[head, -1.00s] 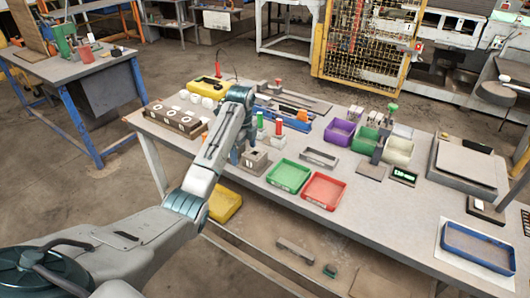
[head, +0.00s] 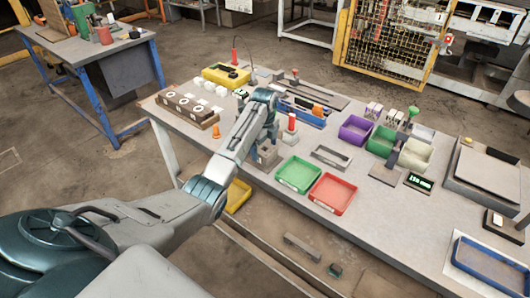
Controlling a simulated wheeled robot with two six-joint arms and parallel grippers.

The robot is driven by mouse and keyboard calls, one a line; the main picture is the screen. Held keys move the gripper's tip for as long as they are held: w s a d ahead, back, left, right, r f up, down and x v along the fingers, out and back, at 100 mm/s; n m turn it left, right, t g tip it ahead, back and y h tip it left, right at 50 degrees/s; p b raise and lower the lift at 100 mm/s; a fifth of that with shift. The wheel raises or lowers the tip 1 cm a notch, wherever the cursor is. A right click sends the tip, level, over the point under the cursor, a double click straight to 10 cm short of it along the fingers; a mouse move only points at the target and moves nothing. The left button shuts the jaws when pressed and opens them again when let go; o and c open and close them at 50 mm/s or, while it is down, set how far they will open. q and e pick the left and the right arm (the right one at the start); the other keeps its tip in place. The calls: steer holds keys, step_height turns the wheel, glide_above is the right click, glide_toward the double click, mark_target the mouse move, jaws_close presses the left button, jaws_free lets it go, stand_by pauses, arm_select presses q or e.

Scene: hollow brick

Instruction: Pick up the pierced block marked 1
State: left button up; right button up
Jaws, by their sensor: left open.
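A small grey block with dark openings (head: 267,158), which looks like the pierced block, stands near the front edge of the table, left of the green tray. A mark on it is too small to read. My left gripper (head: 269,143) points down just above and behind it, with its wrist bent over from the left. The left gripper is open and appears empty; its fingers are partly hidden by my own arm, so I cannot tell if they touch the block. My right gripper is out of view.
A green tray (head: 300,173) and a red tray (head: 332,193) lie right of the block. A red cylinder (head: 292,123) stands behind it, a small orange cone (head: 216,132) to its left.

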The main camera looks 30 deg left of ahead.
mark_target(265, 153)
arm_select(q)
steer(key=shift+f+p, duration=0.3)
steer(key=shift+f, duration=1.3)
steer(key=shift+c, duration=0.2)
steer(key=c, duration=1.2)
steer(key=shift+r, duration=0.1)
